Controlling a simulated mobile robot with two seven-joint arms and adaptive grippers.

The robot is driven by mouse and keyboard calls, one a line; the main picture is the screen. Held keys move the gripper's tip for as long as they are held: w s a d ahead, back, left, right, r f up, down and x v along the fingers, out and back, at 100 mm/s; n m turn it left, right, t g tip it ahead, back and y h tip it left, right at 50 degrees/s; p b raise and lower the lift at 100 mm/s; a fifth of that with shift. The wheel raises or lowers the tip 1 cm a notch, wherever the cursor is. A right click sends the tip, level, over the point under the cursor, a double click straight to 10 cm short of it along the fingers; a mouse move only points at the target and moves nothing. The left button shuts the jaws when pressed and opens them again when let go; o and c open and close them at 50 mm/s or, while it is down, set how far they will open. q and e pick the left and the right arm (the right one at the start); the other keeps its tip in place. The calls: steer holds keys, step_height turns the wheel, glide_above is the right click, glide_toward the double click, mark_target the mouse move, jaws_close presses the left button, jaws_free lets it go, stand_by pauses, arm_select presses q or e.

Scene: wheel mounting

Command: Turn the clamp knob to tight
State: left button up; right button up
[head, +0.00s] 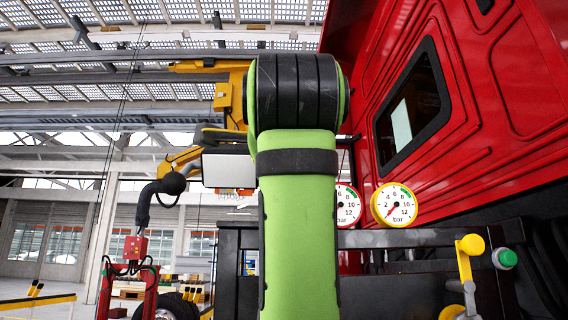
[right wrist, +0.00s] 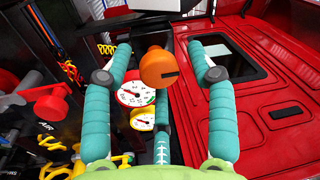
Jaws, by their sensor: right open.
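An orange knob (right wrist: 158,69) with a dark mark on its lower right side shows in the middle of the right wrist view; I take it to be the clamp knob. My right gripper (right wrist: 159,48) is open, with one teal finger to the left of the knob and one to the right. Gaps show between the knob and both fingers, and I cannot tell the depth between them. In the head view a green link of my own arm covers the middle, and neither the knob nor a gripper can be seen there. My left gripper is in neither view.
Two pressure gauges (right wrist: 137,92) (right wrist: 143,118) sit below the orange knob. A red knob (right wrist: 51,104) and yellow fittings (right wrist: 52,143) are at left. The red truck cab (head: 480,100) rises at right. A yellow-knobbed lever (head: 470,246) and green button (head: 506,258) stand at lower right.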

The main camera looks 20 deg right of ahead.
steer(key=r+v, duration=0.1)
steer(key=v, duration=0.5)
steer(key=shift+s+f, duration=0.45)
steer(key=shift+f, duration=0.05)
